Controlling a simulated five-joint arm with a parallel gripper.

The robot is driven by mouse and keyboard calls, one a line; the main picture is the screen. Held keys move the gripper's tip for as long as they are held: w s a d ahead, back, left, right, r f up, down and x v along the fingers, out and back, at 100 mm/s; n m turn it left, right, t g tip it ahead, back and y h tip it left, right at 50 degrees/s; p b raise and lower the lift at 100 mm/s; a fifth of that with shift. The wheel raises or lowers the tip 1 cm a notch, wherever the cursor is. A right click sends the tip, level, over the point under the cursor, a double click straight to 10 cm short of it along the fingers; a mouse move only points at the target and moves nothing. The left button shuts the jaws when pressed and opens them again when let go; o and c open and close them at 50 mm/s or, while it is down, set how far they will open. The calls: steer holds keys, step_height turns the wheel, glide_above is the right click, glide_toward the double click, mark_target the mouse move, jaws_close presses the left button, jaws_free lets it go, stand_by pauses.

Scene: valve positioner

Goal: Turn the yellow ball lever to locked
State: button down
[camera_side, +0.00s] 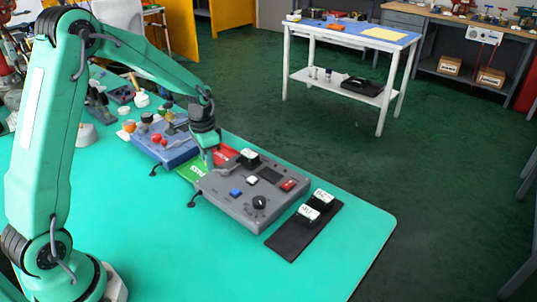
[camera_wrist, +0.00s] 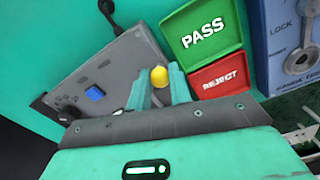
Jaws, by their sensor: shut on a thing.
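The yellow ball (camera_wrist: 159,76) of the lever sits between the two fingers of my gripper (camera_wrist: 158,82) in the wrist view. The fingers are shut on it, one on each side. It is at the end of the grey control box (camera_wrist: 118,62) nearest the PASS tray. The lever's arm and any mark for locked on the grey box are hidden by my gripper. In the side view my gripper (camera_side: 208,158) points down at the back left corner of the grey box (camera_side: 240,207), and the ball cannot be made out there.
The green PASS tray (camera_wrist: 222,18) and red REJECT tray (camera_wrist: 218,78) lie close beside my gripper. A blue box (camera_side: 150,152) marked LOCK stands beyond them. A black strip (camera_side: 283,244) with labelled black blocks lies right of the grey box. The table's front is clear.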

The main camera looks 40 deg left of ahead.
steer(key=shift+w+a+r+m, duration=0.15)
steer(key=shift+w+m, duration=0.2)
steer(key=shift+m, duration=0.35)
steer(key=c, duration=1.3)
jaws_free()
step_height(320, 180, up, 7)
steer(key=shift+r, duration=0.35)
